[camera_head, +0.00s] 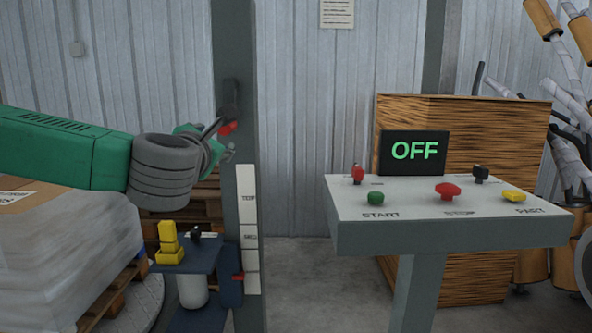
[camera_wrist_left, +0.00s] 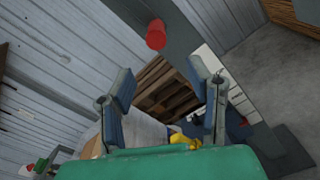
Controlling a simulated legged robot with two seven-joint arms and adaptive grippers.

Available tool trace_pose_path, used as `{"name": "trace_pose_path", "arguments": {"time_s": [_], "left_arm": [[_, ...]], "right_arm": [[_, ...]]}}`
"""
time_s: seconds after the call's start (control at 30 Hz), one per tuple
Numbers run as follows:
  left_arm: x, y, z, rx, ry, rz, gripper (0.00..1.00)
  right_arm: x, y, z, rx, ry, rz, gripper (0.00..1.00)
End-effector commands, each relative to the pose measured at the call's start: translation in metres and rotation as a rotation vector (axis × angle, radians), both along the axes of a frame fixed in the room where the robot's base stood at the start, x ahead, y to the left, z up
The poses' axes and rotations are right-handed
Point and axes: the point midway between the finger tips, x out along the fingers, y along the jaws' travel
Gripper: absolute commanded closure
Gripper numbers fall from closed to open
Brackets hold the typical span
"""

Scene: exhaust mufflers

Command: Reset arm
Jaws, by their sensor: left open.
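My left gripper (camera_head: 222,140) comes in from the left on a green arm and is at the grey post (camera_head: 235,60). In the left wrist view my left gripper (camera_wrist_left: 163,95) has its two fingers spread apart with nothing between them. A red knob (camera_head: 228,128) on the post is close by the fingertips in the head view. In the left wrist view a red knob (camera_wrist_left: 156,34) is beyond the fingers, apart from them. My right gripper does not show in either view.
A control table (camera_head: 450,235) with an OFF screen (camera_head: 413,152) and several buttons stands at the right. A wrapped pallet load (camera_head: 70,250) is at the lower left. A blue stand (camera_head: 190,260) with a yellow part (camera_head: 169,245) is below the left gripper. Bare floor (camera_head: 310,290) lies between post and table.

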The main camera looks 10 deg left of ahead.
Motion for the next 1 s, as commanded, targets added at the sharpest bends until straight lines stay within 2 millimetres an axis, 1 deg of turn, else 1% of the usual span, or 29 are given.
{"name": "trace_pose_path", "arguments": {"time_s": [0.07,0.17,0.27,0.3,0.33,0.37,0.4,0.47,0.5,0.57,0.6,0.67,0.7,0.77,0.8,0.83,0.87,0.9,1.0], "left_arm": [[0.001,-0.005,-0.009,0.030,0.020,-0.014,0.54],[0.004,-0.023,-0.040,0.145,0.088,-0.067,0.54],[0.001,-0.050,-0.096,0.348,0.207,-0.171,0.54],[-0.003,-0.062,-0.124,0.445,0.262,-0.226,0.54],[-0.008,-0.070,-0.145,0.520,0.302,-0.270,0.54],[-0.014,-0.077,-0.167,0.595,0.343,-0.317,0.54],[-0.024,-0.085,-0.195,0.693,0.393,-0.382,0.54],[-0.043,-0.094,-0.236,0.838,0.466,-0.485,0.54],[-0.059,-0.098,-0.263,0.932,0.513,-0.559,0.54],[-0.084,-0.101,-0.301,1.071,0.577,-0.675,0.54],[-0.104,-0.102,-0.325,1.163,0.616,-0.759,0.54],[-0.136,-0.100,-0.359,1.295,0.670,-0.891,0.54],[-0.159,-0.096,-0.379,1.381,0.702,-0.986,0.54],[-0.196,-0.088,-0.406,1.507,0.742,-1.137,0.54],[-0.221,-0.081,-0.421,1.585,0.763,-1.242,0.54],[-0.239,-0.074,-0.430,1.640,0.776,-1.320,0.54],[-0.258,-0.068,-0.439,1.690,0.785,-1.401,0.54],[-0.281,-0.058,-0.448,1.752,0.794,-1.504,0.54],[-0.330,-0.035,-0.460,1.871,0.795,-1.733,0.54]], "right_arm": [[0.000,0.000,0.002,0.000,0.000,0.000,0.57],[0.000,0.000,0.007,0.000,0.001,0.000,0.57],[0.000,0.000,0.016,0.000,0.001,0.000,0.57],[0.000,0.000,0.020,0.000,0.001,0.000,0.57],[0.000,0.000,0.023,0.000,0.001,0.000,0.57],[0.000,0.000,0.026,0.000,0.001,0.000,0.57],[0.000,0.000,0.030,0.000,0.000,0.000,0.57],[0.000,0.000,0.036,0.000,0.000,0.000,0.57],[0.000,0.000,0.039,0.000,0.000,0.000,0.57],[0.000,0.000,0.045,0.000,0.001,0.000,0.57],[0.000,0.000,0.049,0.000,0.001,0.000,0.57],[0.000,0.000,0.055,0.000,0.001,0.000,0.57],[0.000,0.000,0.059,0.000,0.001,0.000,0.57],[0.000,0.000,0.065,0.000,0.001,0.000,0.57],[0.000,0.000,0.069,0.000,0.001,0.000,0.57],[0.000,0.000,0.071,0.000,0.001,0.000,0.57],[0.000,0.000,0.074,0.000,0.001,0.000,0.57],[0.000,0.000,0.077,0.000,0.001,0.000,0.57],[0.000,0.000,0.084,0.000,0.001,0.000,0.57]]}}
